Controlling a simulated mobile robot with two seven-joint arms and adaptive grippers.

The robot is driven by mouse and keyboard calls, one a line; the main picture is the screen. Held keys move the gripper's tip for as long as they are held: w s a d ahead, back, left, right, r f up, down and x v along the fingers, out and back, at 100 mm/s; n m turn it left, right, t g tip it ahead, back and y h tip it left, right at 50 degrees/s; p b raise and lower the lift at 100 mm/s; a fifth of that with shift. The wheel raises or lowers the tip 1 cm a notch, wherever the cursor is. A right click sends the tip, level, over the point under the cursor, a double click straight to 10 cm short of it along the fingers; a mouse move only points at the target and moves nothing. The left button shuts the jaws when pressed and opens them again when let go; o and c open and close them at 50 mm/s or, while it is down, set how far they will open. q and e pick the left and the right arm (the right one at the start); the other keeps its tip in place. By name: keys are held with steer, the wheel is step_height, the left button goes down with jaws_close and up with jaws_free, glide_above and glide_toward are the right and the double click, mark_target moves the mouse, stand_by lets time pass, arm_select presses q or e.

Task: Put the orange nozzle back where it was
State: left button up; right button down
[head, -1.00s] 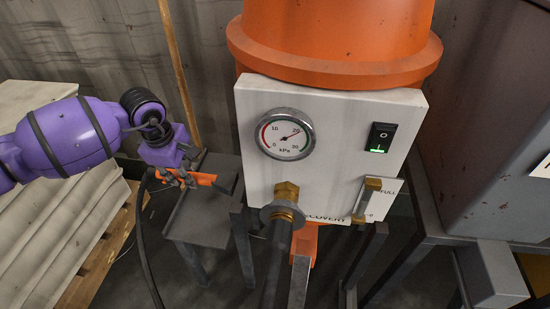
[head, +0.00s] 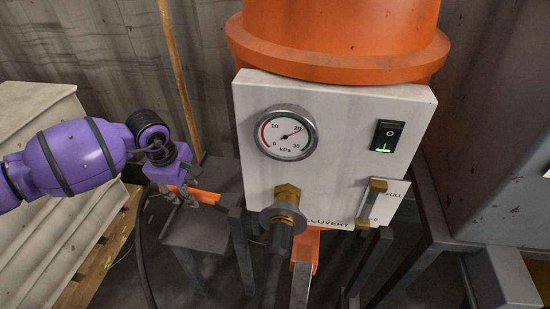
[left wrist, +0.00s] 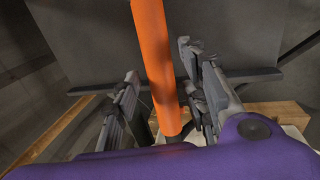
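The orange nozzle (head: 205,195) is held in my left gripper (head: 183,190), at the left of the head view. In the left wrist view the nozzle (left wrist: 157,70) runs as an orange tube between the two fingers of the left gripper (left wrist: 165,85), which close in on both sides. The nozzle is over the dark grey stand (head: 195,235); I cannot tell whether it touches the top. Part of the nozzle is hidden behind the fingers. My right gripper is not in view.
A black hose (head: 140,250) hangs below the left gripper. The white panel (head: 345,150) with gauge (head: 286,132), switch (head: 386,136) and brass fitting (head: 286,197) stands to the right, under an orange vessel (head: 335,40). A wooden pole (head: 178,75) leans behind.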

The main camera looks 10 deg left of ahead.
arm_select(q)
steer(key=shift+s, duration=0.1)
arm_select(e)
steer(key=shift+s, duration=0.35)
arm_select(q)
steer(key=p+v, duration=0.4)
steer(key=v, duration=0.8)
steer(key=shift+r, duration=0.35)
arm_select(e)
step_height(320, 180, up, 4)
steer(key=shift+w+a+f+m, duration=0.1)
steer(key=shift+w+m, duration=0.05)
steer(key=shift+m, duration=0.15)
